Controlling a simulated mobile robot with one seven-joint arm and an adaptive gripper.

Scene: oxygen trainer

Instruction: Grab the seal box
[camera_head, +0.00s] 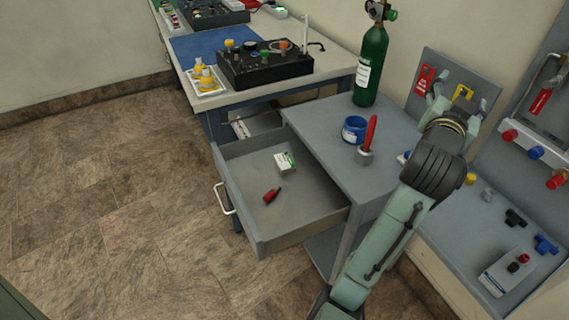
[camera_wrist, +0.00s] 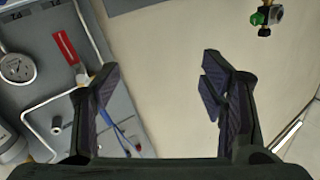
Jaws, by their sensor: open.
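A small white box with green marking (camera_head: 285,161), which looks like the seal box, lies inside the open grey drawer (camera_head: 310,220), toward its back. A small red and black item (camera_head: 271,195) lies nearer the drawer's front. My gripper (camera_wrist: 158,80) is open and empty in the wrist view, facing a pale wall. The box does not show in the wrist view.
The cabinet top (camera_head: 315,125) beside the drawer holds a green cylinder (camera_head: 371,66), a blue roll (camera_head: 354,129) and a red-handled tool (camera_head: 368,135). A workbench (camera_head: 335,66) stands behind.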

